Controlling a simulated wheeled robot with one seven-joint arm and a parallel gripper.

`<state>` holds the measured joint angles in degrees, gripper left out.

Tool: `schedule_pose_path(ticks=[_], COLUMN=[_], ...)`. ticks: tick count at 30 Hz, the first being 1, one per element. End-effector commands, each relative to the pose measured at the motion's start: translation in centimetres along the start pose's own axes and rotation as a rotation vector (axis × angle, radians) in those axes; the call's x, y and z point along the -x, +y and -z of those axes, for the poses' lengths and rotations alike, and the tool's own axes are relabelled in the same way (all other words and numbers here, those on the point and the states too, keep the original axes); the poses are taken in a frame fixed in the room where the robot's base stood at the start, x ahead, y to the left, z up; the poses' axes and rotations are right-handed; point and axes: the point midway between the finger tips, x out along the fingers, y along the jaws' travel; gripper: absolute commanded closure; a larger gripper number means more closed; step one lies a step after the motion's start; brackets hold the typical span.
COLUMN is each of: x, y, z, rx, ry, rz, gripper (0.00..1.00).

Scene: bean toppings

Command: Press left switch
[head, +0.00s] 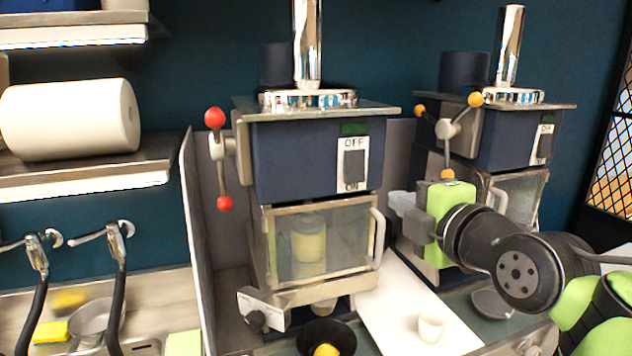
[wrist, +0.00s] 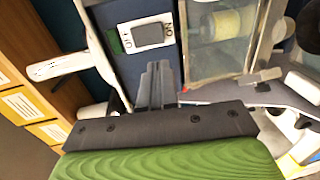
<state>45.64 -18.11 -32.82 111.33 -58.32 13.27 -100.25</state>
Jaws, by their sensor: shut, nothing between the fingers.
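The left switch (head: 354,166) is a dark grey rocker on a white plate, marked OFF above and ON below, on the front of the left dark blue machine (head: 290,160). My gripper (head: 408,229) is right of and lower than this switch in the head view, with its green body beside the right machine. In the wrist view my gripper's fingers (wrist: 157,70) are together and empty, pointing toward the machine front. The left switch (wrist: 148,34) shows just beyond the fingertips, apart from them in the picture. I cannot tell which way the rocker is tipped.
A second machine (head: 500,135) with its own switch (head: 543,145) stands at the right. Levers with red balls (head: 214,118) and orange balls (head: 475,99) stick out. A glass door (head: 322,245) with a handle is below the left switch. A white board (head: 400,310) lies between the machines.

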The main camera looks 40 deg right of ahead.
Motion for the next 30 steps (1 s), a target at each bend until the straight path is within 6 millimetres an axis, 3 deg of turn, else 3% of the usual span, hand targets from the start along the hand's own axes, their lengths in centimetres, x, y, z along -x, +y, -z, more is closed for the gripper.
schedule_pose_path(ticks=[15,21,30], x=[-10.9,-12.7,-12.8], y=[0.3,0.2,0.0], z=[0.1,0.1,0.1], rx=[-0.003,0.0,0.0], ry=[0.002,0.001,0.0], rz=[0.005,0.002,0.001], gripper=[1.0,1.0,1.0])
